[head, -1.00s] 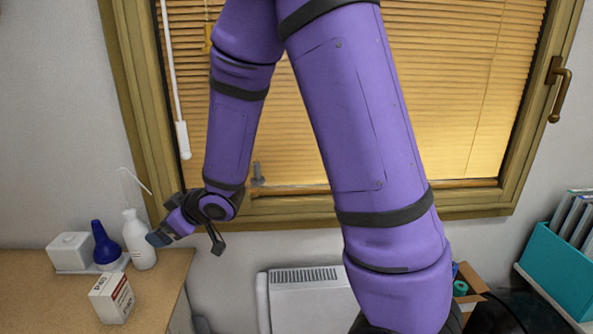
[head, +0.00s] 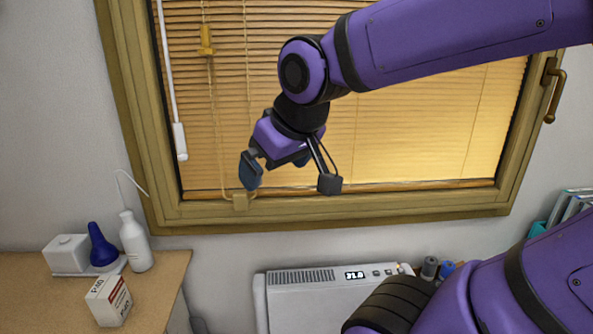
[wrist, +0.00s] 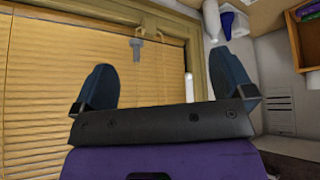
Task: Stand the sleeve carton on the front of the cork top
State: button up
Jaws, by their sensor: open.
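A small white carton (head: 108,301) with dark and red print stands upright on the cork top (head: 60,312) at the lower left of the head view, near the front. It looks like the sleeve carton, though its print is too small to read surely. My gripper (head: 290,178) is open and empty, raised in front of the window blind, well up and to the right of the carton. In the wrist view its two dark blue fingers (wrist: 165,88) are spread wide with nothing between them. I cannot make out the carton in the wrist view.
Behind the carton are a white box (head: 66,252), a blue bulb-shaped bottle (head: 101,246) and a white spouted bottle (head: 136,243). A white heater (head: 330,300) stands below the window (head: 400,203). Bare cork lies left of the carton.

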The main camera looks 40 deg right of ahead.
jog(key=shift+m+g, duration=0.3)
jog(key=shift+g, duration=0.2)
jog(key=s, duration=0.5)
jog(key=shift+s+a+r, duration=0.25)
jog(key=shift+r, duration=0.15)
